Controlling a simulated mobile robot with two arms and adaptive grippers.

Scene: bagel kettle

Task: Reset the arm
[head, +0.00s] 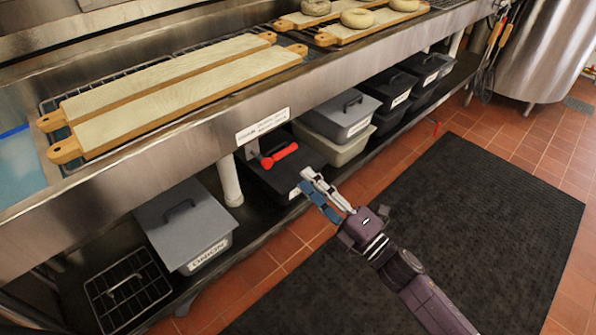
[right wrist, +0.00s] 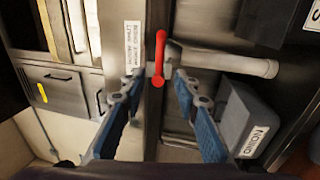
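My right gripper (head: 306,181) reaches in from the lower right of the head view, low in front of the steel counter. In the right wrist view my right gripper (right wrist: 160,80) has its two blue fingers spread apart with nothing between the pads. A red lever handle (head: 281,156) sticks out below the counter front, just beyond the fingertips. The red lever handle also shows upright in the right wrist view (right wrist: 160,52), in line with the gap and apparently beyond the fingers. My left gripper is not in view.
Long wooden boards (head: 185,97) lie on the steel counter (head: 205,148); a board with bagels (head: 357,18) sits farther back. Lidded bins (head: 342,115) and a grey onion bin (head: 185,225) stand on the lower shelf. A black mat (head: 470,225) covers the open floor.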

